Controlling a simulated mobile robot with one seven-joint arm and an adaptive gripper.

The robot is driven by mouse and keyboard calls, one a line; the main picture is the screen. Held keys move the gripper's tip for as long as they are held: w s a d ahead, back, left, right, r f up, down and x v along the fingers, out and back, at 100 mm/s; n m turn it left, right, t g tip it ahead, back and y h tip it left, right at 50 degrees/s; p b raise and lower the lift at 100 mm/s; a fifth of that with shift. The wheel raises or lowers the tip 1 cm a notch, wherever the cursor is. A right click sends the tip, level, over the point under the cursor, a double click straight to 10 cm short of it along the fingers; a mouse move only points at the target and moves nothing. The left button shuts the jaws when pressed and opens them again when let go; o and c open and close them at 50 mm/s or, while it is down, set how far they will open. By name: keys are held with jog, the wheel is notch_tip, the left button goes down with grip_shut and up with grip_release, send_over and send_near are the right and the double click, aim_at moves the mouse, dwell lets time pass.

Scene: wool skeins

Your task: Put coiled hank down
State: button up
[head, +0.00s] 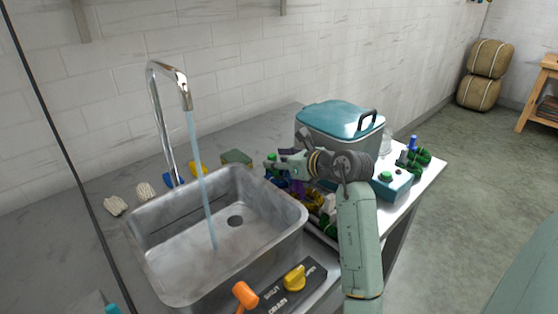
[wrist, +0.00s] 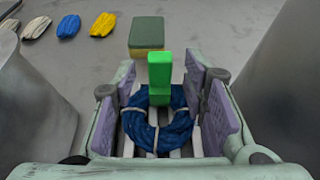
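The coiled hank (wrist: 157,130) is a blue ring of wool with pale ties, seen in the wrist view. A bright green block (wrist: 160,78) stands at its far side and covers part of the ring. My gripper (wrist: 163,105) has its purple pads on the left and right of the hank, which fills the gap between them; they appear shut on it. Pale slats show through and beneath the ring. In the head view my gripper (head: 285,164) is between the sink and the teal-lidded bin; the blue ring is hidden there.
The sink (head: 290,207) has running water from the tap (head: 157,110). The bin (head: 340,122) stands close behind my gripper. A sponge (head: 237,158) and several small skeins lie behind the sink. Coloured items (head: 322,206) crowd the counter below my wrist.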

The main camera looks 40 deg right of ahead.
jog(key=shift+s+d+r+b, duration=0.1)
jog(key=shift+s+r+b, duration=0.05)
jog(key=shift+s+b, duration=0.2)
jog(key=b+v, duration=0.3)
jog(key=v, duration=0.8)
jog(key=shift+s+r, duration=0.1)
jog(key=shift+s, duration=0.05)
